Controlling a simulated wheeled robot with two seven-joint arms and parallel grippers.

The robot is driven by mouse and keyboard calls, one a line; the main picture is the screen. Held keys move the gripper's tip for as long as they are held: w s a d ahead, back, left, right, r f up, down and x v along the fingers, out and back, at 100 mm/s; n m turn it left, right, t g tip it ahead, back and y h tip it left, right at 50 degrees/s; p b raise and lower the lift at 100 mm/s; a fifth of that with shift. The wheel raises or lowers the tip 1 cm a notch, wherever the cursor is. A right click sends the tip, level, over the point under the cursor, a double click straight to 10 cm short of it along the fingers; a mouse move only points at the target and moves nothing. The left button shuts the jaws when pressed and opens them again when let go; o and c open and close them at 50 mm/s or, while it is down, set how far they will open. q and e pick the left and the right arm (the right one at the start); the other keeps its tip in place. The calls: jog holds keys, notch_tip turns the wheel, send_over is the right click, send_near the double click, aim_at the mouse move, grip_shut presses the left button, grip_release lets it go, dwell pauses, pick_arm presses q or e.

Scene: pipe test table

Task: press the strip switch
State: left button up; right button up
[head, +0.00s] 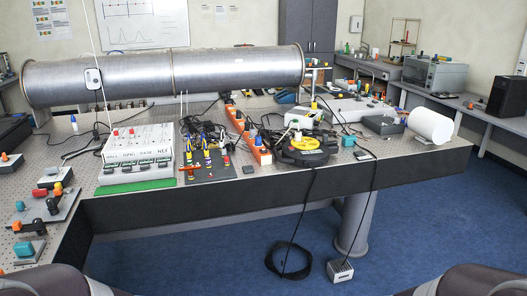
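A long orange strip (240,124) lies on the perforated table (410,157), running from beneath the big pipe toward the front edge. It looks like a power strip, with several plugs or blocks along it. A dark blue piece (257,141) stands at its near end. The switch on the strip is too small to make out, and I cannot tell whether it is on or off. Neither of my grippers shows; only dark rounded parts of mine are at the bottom corners.
A large metal pipe (170,75) spans the back of the table. Left of the strip are a white control box (137,146) and a dark board with levers (208,166). A black reel with a yellow centre (305,147) is right of it. Cables hang over the front edge.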

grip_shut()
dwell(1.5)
